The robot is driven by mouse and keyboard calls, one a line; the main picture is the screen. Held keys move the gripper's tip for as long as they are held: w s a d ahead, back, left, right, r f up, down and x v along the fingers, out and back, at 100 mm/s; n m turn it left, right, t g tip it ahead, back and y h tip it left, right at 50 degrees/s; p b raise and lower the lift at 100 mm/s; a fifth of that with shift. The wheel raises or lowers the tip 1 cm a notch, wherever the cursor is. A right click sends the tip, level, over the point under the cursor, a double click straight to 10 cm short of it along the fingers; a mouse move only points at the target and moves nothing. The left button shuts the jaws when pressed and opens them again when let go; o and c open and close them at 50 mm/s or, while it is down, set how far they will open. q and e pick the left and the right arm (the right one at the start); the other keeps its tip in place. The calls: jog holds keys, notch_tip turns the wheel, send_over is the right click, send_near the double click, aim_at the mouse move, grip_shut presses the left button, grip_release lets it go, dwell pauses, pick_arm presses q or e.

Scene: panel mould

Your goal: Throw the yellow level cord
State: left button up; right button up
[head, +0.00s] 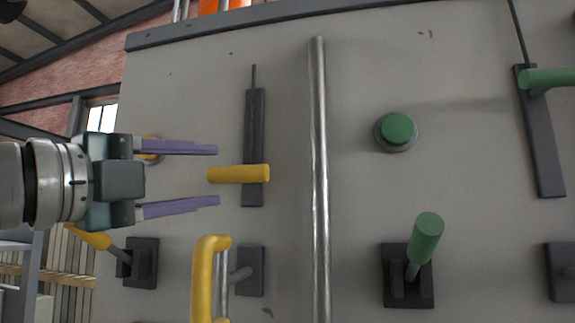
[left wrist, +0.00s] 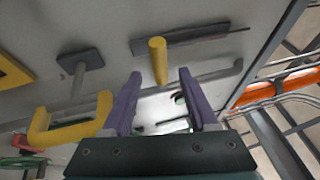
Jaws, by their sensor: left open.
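A yellow cylindrical handle (head: 238,174) sticks out from a dark upright slotted plate (head: 254,120) on the grey panel. My left gripper (head: 218,175) is open, with two purple fingers pointing at this handle, one above and one below its near end. In the left wrist view the handle (left wrist: 158,62) shows in the gap between the fingertips (left wrist: 159,74), with no clear contact on either finger. A second yellow lever (head: 92,238) leans from a dark base at lower left. I cannot tell which of them the task's wording means. My right gripper is not in view.
A yellow D-shaped handle (head: 204,280) stands out just below my left gripper. A round yellow part (head: 151,148) is partly hidden behind it. A metal pipe (head: 319,170) runs down the panel. Right of it are a green button (head: 397,130) and a green lever (head: 426,238).

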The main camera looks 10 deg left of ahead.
aim_at(231, 170)
pick_arm(q)
jog(key=p+x, duration=0.2)
jog(key=x, duration=0.2)
jog(key=shift+w+d+r+p, duration=0.2)
jog(key=shift+w+r+p, duration=0.05)
jog(key=shift+r+p, duration=0.15)
jog(key=shift+w+d+f+p, duration=0.1)
jog(key=shift+w+d+p, duration=0.1)
jog(key=shift+w, duration=0.2)
jog(key=shift+w+d+f+p, duration=0.1)
jog(key=shift+w+d+p, duration=0.1)
jog(key=shift+w, duration=0.2)
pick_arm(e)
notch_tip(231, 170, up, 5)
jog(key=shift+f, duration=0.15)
pick_arm(q)
grip_shut()
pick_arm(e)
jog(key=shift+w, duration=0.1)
